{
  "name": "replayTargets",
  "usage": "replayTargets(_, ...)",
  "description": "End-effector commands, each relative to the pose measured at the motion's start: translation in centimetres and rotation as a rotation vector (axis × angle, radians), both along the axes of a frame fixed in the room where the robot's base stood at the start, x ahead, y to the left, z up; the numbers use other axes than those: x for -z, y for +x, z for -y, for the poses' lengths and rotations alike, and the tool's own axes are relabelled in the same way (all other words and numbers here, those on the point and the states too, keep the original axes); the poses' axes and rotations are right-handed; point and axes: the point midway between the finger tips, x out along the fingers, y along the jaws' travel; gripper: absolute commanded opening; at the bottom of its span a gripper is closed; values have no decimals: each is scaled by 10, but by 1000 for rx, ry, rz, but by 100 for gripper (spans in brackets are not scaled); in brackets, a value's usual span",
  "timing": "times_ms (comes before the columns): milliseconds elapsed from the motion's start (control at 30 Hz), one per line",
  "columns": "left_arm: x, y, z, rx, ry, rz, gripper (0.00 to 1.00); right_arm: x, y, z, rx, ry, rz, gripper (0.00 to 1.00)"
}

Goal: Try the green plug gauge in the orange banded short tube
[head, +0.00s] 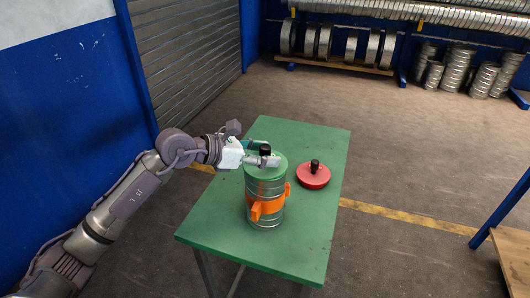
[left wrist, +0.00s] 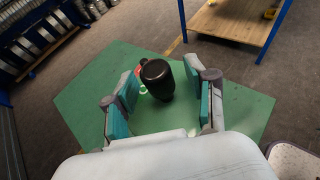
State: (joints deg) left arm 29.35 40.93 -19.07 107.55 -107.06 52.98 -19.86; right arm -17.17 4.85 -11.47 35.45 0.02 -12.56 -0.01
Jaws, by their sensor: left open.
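The short tube (head: 266,214), ribbed metal with an orange band (head: 268,207) and side lugs, stands upright on the green table. The green plug gauge (head: 256,172) is at its top, its disc level across the mouth; how deep it sits I cannot tell. Its black knob (head: 265,149) points up and also shows in the left wrist view (left wrist: 157,79). My left gripper (head: 264,154) is open at the knob, one finger on each side. In the left wrist view my left gripper (left wrist: 162,84) shows gaps beside the knob. My right gripper is out of view.
A red plug gauge (head: 313,177) with a black knob lies on the green table (head: 300,232), right of the tube. The table's front and right are clear. Ducts and metal rings stand along the back wall; a wooden-topped bench (head: 515,255) is at right.

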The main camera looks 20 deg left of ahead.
Motion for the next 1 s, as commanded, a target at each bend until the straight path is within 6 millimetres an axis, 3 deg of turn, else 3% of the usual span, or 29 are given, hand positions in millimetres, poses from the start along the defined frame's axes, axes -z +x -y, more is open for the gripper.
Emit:
replayTargets(600,-40,-67,-73,-3,2,0,56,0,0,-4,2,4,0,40)
replayTargets(1000,-46,-74,-80,0,-1,4,56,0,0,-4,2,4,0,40)
